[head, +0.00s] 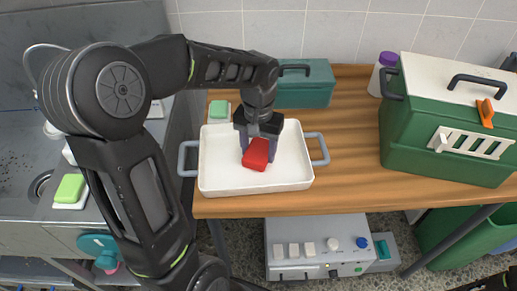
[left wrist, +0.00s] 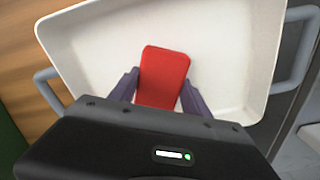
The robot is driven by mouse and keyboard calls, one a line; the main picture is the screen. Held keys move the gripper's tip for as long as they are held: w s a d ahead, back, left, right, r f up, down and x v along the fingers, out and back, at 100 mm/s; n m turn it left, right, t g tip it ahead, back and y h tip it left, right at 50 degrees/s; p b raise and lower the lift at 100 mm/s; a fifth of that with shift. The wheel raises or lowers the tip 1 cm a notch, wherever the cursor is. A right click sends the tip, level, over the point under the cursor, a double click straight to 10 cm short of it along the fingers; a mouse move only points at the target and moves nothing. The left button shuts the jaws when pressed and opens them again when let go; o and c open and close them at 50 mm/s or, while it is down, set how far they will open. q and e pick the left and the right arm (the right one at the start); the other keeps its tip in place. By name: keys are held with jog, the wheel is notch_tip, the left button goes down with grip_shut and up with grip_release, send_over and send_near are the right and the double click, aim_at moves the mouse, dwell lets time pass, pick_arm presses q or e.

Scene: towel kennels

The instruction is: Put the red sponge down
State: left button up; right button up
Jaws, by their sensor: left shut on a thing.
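The red sponge (head: 257,154) is in my left gripper (head: 258,148), over or in the white tray (head: 215,176) on the wooden table. My left gripper points down and its two purple fingers are shut on the sponge's sides. In the left wrist view the sponge (left wrist: 162,76) sits between the fingers (left wrist: 160,95), with the tray's white floor (left wrist: 220,60) behind it. I cannot tell whether the sponge touches the tray floor. My right gripper is not clearly in view.
A teal box (head: 305,88) stands behind the tray. A green kennel (head: 435,140) with a white top stands at the right, beside a purple-capped bottle (head: 382,75). A green sponge (head: 219,109) lies near the tray's back left corner. Bare table (head: 350,150) lies right of the tray.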

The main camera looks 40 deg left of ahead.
aim_at(259, 150)
pick_arm(q)
jog(key=shift+f, duration=0.2)
jog(key=o, duration=1.5)
jog(key=shift+c, duration=0.2)
notch_tip(259, 150, up, 12)
jog(key=shift+r, duration=0.15)
